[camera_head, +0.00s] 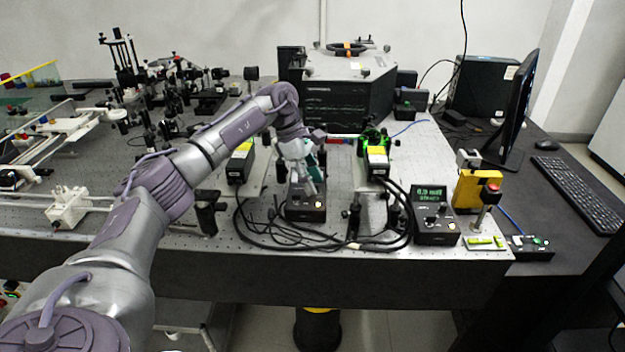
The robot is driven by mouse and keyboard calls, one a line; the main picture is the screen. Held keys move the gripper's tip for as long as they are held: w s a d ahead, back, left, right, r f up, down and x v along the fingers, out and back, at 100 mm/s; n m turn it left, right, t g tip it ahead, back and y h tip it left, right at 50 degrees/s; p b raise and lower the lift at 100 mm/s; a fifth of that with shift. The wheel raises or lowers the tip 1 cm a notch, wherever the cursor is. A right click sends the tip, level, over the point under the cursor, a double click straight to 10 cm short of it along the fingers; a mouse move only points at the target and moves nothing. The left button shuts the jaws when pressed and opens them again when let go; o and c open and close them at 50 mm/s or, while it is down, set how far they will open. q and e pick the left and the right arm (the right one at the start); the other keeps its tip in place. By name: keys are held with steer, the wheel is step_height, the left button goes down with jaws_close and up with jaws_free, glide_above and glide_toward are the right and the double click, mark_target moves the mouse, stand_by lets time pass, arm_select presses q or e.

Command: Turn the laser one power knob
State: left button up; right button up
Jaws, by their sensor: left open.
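My left arm reaches in from the left across the bench. My left gripper (312,184) is open and points down over a small black control box (306,212) near the bench's front edge. The gripper covers the back part of this box, and I cannot tell whether it touches a knob. A lit orange spot and small controls show on the box. A second black control box (436,226) with a green lit display stands farther right. I cannot read which box belongs to laser one. My right gripper is not in view.
Black cables (275,236) loop along the front of the bench around the first box. Yellow-labelled modules (240,162) and (377,160) stand behind it on both sides. A yellow block (476,190), a monitor (512,110) and a keyboard (572,183) are at the right.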

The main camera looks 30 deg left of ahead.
arm_select(q)
steer(key=v, duration=1.1)
steer(key=shift+a+r, duration=0.2)
steer(key=shift+r, duration=0.15)
steer(key=shift+s+f, duration=0.1)
steer(key=shift+s, duration=0.05)
